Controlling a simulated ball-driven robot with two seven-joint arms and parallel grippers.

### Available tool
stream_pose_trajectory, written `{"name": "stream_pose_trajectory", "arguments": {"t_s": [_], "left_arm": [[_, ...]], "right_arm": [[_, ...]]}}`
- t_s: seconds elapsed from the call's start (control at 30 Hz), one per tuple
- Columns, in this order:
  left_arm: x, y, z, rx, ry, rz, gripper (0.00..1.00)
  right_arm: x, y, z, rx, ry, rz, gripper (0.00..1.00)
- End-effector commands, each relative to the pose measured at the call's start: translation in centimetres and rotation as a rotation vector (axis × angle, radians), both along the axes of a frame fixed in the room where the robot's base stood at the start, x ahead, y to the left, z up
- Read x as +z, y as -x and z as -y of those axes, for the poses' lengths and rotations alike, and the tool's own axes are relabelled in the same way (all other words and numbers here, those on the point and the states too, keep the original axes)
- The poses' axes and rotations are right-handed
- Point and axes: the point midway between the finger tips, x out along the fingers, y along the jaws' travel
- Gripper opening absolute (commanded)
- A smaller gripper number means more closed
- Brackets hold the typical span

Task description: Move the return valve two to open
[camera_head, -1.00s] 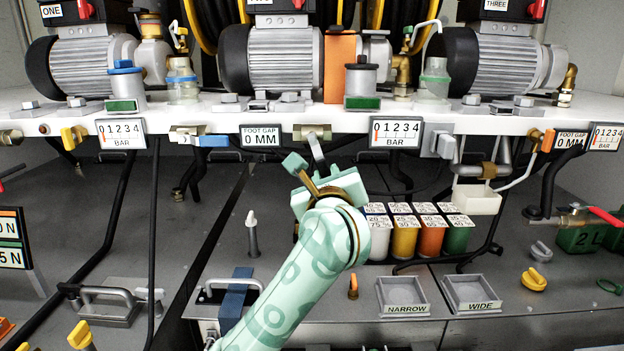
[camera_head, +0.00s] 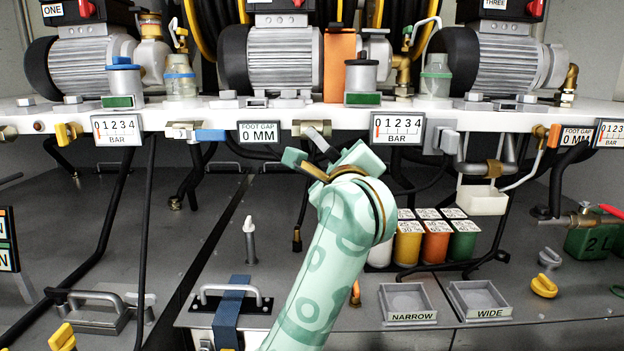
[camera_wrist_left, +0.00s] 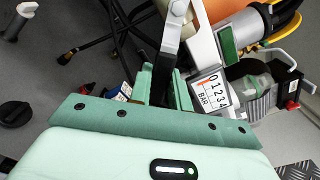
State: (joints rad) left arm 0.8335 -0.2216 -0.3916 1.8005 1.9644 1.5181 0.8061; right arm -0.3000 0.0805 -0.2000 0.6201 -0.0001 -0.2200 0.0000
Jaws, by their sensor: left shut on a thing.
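The return valve two (camera_head: 312,127) has a brass-coloured body under the white shelf's front edge, below the middle motor. Its grey lever (camera_head: 321,143) slants down to the right in the head view. My left gripper (camera_head: 324,162) is at the lever's lower end. The fingers hide the lever's end. My right gripper is in neither view.
A pressure gauge plate (camera_head: 397,128) hangs close right of the valve, and a foot gap plate (camera_head: 259,132) left of it. Another valve with a blue lever (camera_head: 210,135) is further left. Black hoses hang beneath the shelf. Coloured jars (camera_head: 436,243) stand below right.

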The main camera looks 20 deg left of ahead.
Motion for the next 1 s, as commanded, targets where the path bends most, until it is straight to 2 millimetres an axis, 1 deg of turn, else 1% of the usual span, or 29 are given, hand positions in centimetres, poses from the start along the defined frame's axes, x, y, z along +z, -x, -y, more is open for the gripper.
{"name": "stream_pose_trajectory", "arguments": {"t_s": [0.03,0.13,0.27,0.5,0.6,0.8,0.9,1.0], "left_arm": [[-0.2,-0.1,0.3,-0.002,0.034,0.011,0.00],[0.3,-0.1,0.5,0.000,0.095,0.029,0.00],[0.6,-0.2,0.6,0.000,0.129,0.039,0.00],[0.7,-0.2,0.6,0.000,0.131,0.039,0.00],[0.8,-0.2,0.8,0.000,0.152,0.046,0.00],[1.6,-0.4,1.3,0.000,0.316,0.093,0.00],[2.3,-0.4,1.5,0.000,0.393,0.116,0.00],[2.6,-0.5,1.6,0.002,0.430,0.125,0.00]], "right_arm": [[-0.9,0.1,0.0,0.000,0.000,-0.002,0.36],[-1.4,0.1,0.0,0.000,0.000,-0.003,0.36],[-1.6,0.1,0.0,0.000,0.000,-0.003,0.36],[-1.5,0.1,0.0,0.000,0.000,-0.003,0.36],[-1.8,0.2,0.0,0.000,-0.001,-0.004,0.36],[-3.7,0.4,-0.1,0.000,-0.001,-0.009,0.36],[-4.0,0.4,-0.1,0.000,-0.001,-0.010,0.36],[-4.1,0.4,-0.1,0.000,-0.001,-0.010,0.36]]}}
